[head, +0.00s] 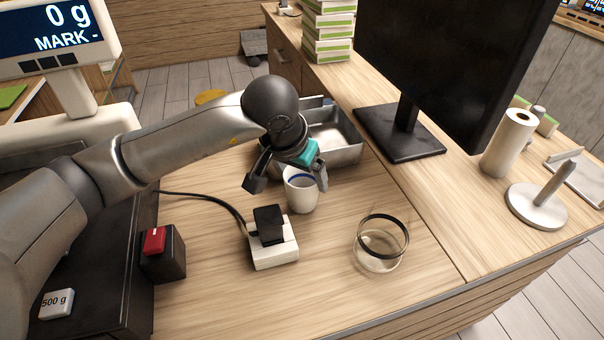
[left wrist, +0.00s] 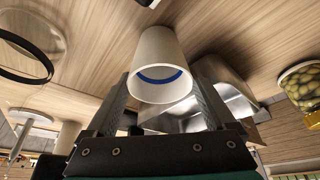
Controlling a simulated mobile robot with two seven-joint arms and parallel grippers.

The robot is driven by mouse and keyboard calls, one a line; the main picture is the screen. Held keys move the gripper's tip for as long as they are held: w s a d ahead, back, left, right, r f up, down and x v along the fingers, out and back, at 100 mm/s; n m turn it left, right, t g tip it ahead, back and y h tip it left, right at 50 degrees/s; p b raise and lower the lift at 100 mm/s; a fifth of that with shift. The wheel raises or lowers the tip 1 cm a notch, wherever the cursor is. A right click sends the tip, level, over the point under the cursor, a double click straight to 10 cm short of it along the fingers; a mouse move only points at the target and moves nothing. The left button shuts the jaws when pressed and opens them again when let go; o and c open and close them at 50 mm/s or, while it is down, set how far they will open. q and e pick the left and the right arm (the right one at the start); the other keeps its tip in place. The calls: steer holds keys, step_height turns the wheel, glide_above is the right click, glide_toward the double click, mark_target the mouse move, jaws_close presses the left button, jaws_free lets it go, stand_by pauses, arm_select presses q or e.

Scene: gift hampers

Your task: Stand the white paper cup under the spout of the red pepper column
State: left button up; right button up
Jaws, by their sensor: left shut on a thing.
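The white paper cup (head: 301,196) has a blue band inside its rim and is upright, mouth up. My left gripper (head: 288,179) is shut on the cup, with a finger on each side of it. In the left wrist view the cup (left wrist: 160,55) sits between the two dark fingers, its open mouth facing the camera. I cannot tell whether its base touches the counter. The red pepper column and its spout are not recognisable in either view. My right gripper is not in view.
A metal tray (head: 347,154) is behind the cup. A white block with a black top (head: 273,252) is in front, and a clear round dish with a black ring (head: 379,262) is to the right. A monitor (head: 407,143) stands behind.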

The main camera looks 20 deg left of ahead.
arm_select(q)
steer(key=shift+f, duration=0.15)
steer(key=o, duration=1)
